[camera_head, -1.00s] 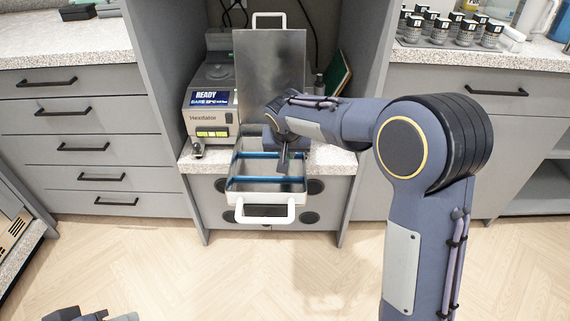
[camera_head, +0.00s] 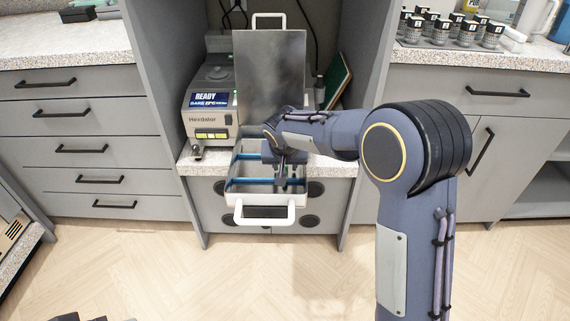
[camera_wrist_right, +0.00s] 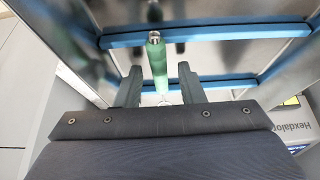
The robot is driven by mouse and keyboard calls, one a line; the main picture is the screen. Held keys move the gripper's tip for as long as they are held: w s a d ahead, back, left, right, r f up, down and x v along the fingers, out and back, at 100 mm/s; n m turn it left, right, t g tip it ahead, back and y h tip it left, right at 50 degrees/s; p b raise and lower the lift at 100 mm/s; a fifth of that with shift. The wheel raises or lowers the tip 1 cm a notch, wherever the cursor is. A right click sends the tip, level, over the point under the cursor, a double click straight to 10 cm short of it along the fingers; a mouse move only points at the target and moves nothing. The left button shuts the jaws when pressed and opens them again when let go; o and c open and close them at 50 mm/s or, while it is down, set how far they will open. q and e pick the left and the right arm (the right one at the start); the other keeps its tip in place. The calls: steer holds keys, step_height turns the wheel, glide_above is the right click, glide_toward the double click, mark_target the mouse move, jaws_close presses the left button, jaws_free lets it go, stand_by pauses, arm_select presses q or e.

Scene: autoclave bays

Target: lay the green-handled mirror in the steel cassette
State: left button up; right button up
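The steel cassette (camera_head: 234,187) is an open tray with blue cross bars and a white front handle, on the counter ledge in the recess. My right gripper (camera_head: 284,183) is over its right half, pointing down. In the right wrist view the green-handled mirror (camera_wrist_right: 158,65) has its green handle between the fingers of my right gripper (camera_wrist_right: 160,78), with a gap on each side. The handle overlaps a blue bar; whether it touches it I cannot tell. The mirror's head is hidden. Only a sliver of my left gripper (camera_head: 82,318) shows at the bottom left.
Cabinet walls close in both sides of the recess. Several small dark-labelled jars (camera_head: 465,32) stand on the right counter.

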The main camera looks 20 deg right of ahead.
steer(key=shift+r, duration=0.35)
steer(key=p+v, duration=0.3)
steer(key=v, duration=0.9)
steer(key=s+d+y, duration=0.2)
steer(key=s+d, duration=0.2)
steer(key=s, duration=0.3)
steer(key=s+d+y, duration=0.1)
steer(key=s+d, duration=0.2)
steer(key=s, duration=0.5)
steer(key=s+a+f+n+y, duration=0.1)
steer(key=s+a+f+y, duration=0.1)
steer(key=s, duration=1.3)
steer(key=shift+s+f+n+t, duration=0.3)
steer(key=shift+s+f, duration=0.05)
steer(key=shift+f, duration=0.3)
